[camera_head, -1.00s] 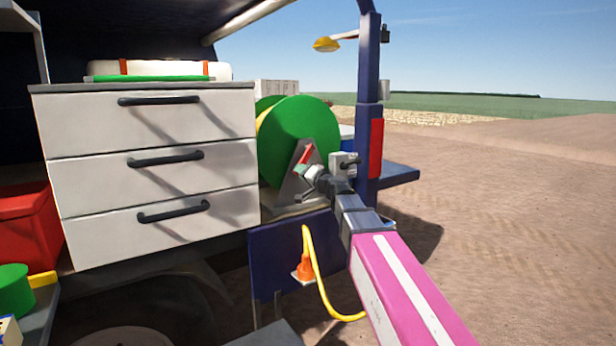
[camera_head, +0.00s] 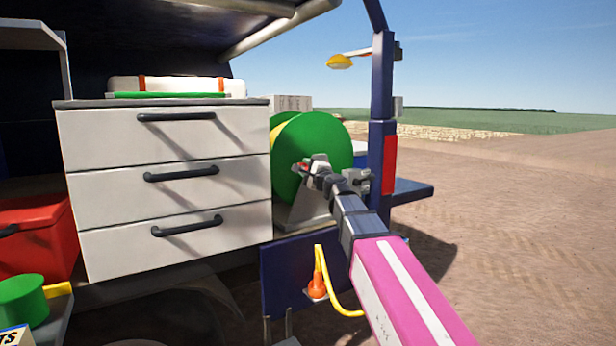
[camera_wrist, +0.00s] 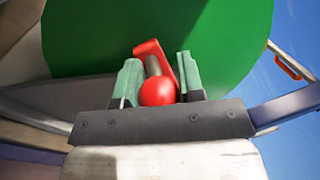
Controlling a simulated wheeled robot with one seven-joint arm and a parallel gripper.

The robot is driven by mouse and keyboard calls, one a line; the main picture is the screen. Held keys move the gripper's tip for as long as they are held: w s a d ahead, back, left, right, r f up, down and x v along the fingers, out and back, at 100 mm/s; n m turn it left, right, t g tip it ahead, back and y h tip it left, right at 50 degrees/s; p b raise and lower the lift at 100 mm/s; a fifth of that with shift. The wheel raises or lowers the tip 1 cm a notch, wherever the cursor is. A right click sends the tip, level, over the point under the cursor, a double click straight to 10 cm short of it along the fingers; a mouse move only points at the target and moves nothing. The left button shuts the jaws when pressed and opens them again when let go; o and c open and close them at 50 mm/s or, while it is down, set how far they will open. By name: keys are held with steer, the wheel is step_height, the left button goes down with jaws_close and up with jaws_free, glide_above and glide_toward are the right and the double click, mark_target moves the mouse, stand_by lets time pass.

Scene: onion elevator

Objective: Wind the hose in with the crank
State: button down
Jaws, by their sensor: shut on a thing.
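The hose reel has a large green side disc (camera_head: 322,150) and stands on a grey bracket (camera_head: 303,212) at the vehicle's rear. My gripper (camera_head: 307,170) is at the front of the disc. In the wrist view my gripper (camera_wrist: 161,84) is shut on the red crank knob (camera_wrist: 157,92), with a green-grey finger on each side. The red crank arm (camera_wrist: 149,49) runs up behind the knob against the green disc. A yellow hose (camera_head: 326,281) hangs below the reel beside an orange cone-shaped piece (camera_head: 316,286).
A white drawer unit (camera_head: 165,190) with dark handles stands left of the reel. A dark blue post (camera_head: 381,150) with a red light (camera_head: 390,164) rises close to the right of my arm. A red box (camera_head: 35,240) is at far left. Open ground lies to the right.

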step_height(320, 180, up, 2)
steer(key=m, duration=0.2)
steer(key=m+h, duration=0.1)
steer(key=shift+w+d+r, duration=0.1)
steer(key=shift+d+r, duration=0.05)
steer(key=shift+r, duration=0.1)
steer(key=shift+w+d+r+m+t, duration=0.15)
steer(key=shift+r+m, duration=0.15)
steer(key=shift+m, duration=0.25)
steer(key=shift+d+r+m+t, duration=0.15)
steer(key=shift+r+m, duration=0.1)
steer(key=shift+m, duration=0.3)
steer(key=shift+r+h, duration=0.1)
steer(key=shift+h, duration=0.2)
steer(key=c, duration=0.8)
jaws_free()
steer(key=shift+o, duration=0.2)
steer(key=v, duration=1)
steer(key=shift+s+d, duration=0.2)
steer(key=shift+s, duration=0.1)
